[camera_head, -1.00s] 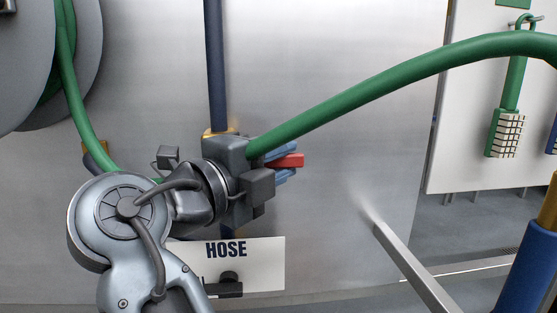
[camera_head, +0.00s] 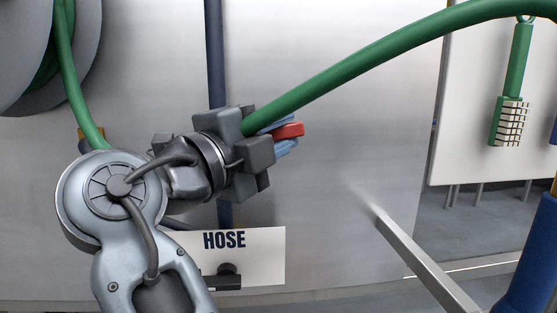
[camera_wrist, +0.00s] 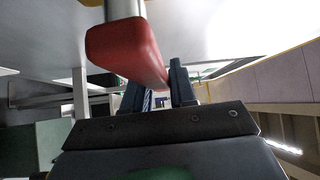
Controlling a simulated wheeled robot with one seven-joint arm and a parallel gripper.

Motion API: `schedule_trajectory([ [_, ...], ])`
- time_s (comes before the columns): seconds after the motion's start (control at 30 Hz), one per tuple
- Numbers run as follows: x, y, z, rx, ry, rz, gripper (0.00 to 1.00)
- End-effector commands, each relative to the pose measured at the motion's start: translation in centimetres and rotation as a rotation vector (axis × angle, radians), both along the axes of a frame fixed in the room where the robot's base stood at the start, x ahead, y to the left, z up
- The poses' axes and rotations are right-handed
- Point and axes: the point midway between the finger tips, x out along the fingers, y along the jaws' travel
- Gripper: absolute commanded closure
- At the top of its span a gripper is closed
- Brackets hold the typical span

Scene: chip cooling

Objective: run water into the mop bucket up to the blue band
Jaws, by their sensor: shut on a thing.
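My gripper (camera_head: 285,135) is in the middle of the head view, in front of the steel panel. Its blue fingers are shut on a red handle (camera_head: 289,130), which shows between them. In the wrist view the red handle (camera_wrist: 125,50), on a pale stem, crosses close in front of my gripper (camera_wrist: 158,90). A sign reading HOSE (camera_head: 250,255) is on the panel below. A green hose (camera_head: 360,65) arches from behind my gripper to the upper right. The valve body is mostly hidden. I cannot identify the mop bucket or its blue band, and no water is visible.
A hose reel (camera_head: 25,60) is at upper left, with a dark blue pipe (camera_head: 216,60) beside it. A metal bar (camera_head: 420,260) juts out at lower right, near a blue post-like thing (camera_head: 530,255). A green brush (camera_head: 511,115) hangs on a white board (camera_head: 460,130).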

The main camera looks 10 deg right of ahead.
Motion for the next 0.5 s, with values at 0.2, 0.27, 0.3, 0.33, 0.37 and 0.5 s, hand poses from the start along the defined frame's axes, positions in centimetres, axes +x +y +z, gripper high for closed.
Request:
schedule_trajectory([
  [0.2, 0.0, 0.4, 0.6, -0.186, -0.004, -0.001, 1.00],
  [0.27, 0.0, 0.5, 1.0, -0.240, -0.004, -0.002, 1.00],
  [0.3, 0.0, 0.7, 1.4, -0.276, -0.005, -0.002, 1.00],
  [0.33, 0.0, 0.8, 1.6, -0.303, -0.004, -0.002, 1.00],
  [0.37, 0.0, 0.9, 1.8, -0.330, -0.005, -0.001, 1.00],
  [0.5, 0.0, 1.4, 2.8, -0.443, -0.004, -0.003, 1.00],
])
